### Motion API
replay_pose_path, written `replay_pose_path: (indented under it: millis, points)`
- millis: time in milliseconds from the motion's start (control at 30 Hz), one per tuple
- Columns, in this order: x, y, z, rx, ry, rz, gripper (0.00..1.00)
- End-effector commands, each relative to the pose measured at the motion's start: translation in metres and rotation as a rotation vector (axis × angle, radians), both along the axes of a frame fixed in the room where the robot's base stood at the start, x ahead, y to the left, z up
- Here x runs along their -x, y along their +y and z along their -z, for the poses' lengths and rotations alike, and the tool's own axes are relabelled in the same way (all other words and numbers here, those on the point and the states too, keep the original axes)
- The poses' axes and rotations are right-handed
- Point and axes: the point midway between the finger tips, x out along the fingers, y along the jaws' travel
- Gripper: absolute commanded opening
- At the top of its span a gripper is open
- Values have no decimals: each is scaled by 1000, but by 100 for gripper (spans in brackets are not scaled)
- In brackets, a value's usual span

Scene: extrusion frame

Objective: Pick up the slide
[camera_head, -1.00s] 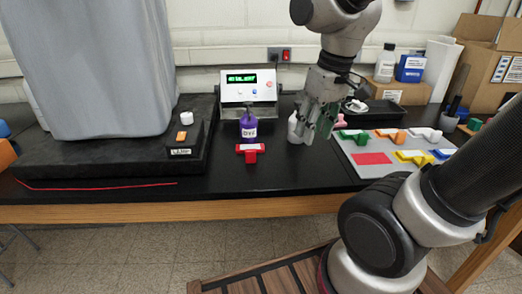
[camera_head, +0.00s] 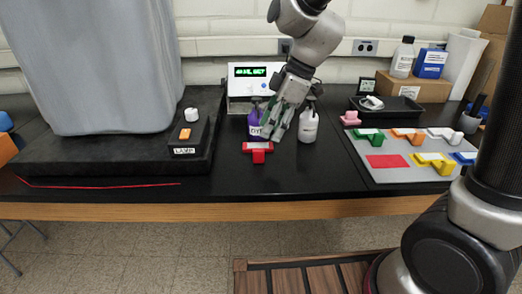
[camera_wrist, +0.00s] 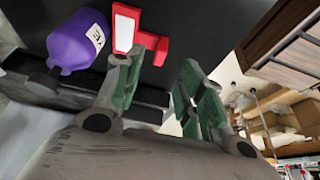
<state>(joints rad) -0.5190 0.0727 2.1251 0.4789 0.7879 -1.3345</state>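The slide is a red piece with a white label (camera_head: 257,147) on the black bench, in front of the purple bottle (camera_head: 255,118). In the wrist view the slide (camera_wrist: 150,43) is at the top, beyond the left fingertip, and the purple bottle (camera_wrist: 78,42) is left of it. My gripper (camera_head: 275,133) hangs above and right of the slide, between the purple bottle and a white bottle (camera_head: 308,124). In the wrist view its green-padded fingers (camera_wrist: 172,58) are apart with nothing between them. Whether the left finger touches the slide I cannot tell.
A grey mat (camera_head: 400,174) at right holds several similar coloured pieces and a bare red patch (camera_head: 388,160). Behind are a lit display box (camera_head: 238,90) and a black tray (camera_head: 385,110). A lamp block (camera_head: 186,138) stands left.

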Motion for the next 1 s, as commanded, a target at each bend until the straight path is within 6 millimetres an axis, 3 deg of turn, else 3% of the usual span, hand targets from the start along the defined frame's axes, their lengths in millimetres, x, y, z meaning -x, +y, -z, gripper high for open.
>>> replay_pose_path:
  millis: [433,733,767,967,1000]
  points:
    - [0,27,57,3,4,2,39]
    - [-1,30,64,2,1,2,39]
    - [-1,30,64,2,1,2,37]
    - [-1,30,64,2,1,2,1]
    - [-1,30,64,2,1,2,0]
